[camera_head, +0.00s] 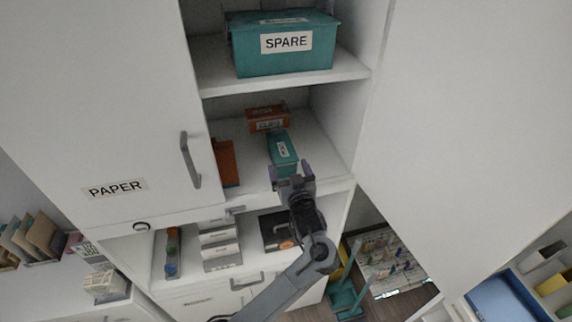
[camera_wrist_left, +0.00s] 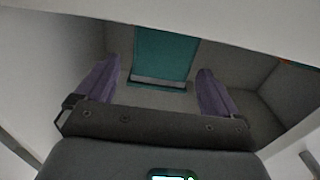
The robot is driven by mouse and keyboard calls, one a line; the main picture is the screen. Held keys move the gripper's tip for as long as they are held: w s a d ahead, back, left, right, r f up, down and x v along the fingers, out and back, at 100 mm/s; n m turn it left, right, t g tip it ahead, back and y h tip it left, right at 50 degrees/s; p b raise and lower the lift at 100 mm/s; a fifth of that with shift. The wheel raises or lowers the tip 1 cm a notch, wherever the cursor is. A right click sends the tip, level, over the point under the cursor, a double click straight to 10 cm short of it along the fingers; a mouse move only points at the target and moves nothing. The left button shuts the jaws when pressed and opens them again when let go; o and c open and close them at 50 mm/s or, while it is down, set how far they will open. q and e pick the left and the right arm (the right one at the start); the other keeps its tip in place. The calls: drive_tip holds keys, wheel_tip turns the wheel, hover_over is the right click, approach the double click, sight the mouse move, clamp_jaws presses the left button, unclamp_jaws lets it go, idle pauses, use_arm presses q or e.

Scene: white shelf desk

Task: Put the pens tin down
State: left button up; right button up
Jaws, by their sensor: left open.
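The pens tin is most likely the narrow teal tin (camera_head: 282,148) with a white label, too small to read, on the middle shelf of the open cupboard. It rests on the shelf board. My left gripper (camera_head: 291,171) is open and empty in front of the tin's near end, at the shelf's front edge. In the left wrist view the tin's teal face (camera_wrist_left: 166,50) shows beyond and between the two spread purple fingers (camera_wrist_left: 158,72), touching neither as far as I can see. My right gripper is not in view.
Orange boxes stand behind the tin (camera_head: 266,118) and left of it (camera_head: 226,163). A teal SPARE bin (camera_head: 284,62) sits on the shelf above. The lower shelf holds white drawers (camera_head: 220,246) and a dark box (camera_head: 278,232). Shelf right of the tin is clear.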

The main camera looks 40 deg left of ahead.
use_arm(q)
drive_tip(key=b+v, duration=0.1)
drive_tip(key=v, duration=0.7)
drive_tip(key=s+d+f+m+h, duration=0.3)
drive_tip(key=s+f+m+h, duration=0.1)
drive_tip(key=f+h, duration=0.25)
drive_tip(key=s+d+f+m+h, duration=0.2)
drive_tip(key=s+f+m+h, duration=0.1)
drive_tip(key=f+h, duration=0.3)
drive_tip(key=s+d+f+m+g+h, duration=0.1)
drive_tip(key=s+d+f+m+g, duration=0.1)
drive_tip(key=s, duration=0.9)
drive_tip(key=s+d+f+m+g+h, duration=0.1)
drive_tip(key=s+f+m+g, duration=0.2)
drive_tip(key=s, duration=0.9)
drive_tip(key=shift+d+f+m+g, duration=0.35)
drive_tip(key=shift+f+g, duration=0.5)
drive_tip(key=shift+g, duration=0.25)
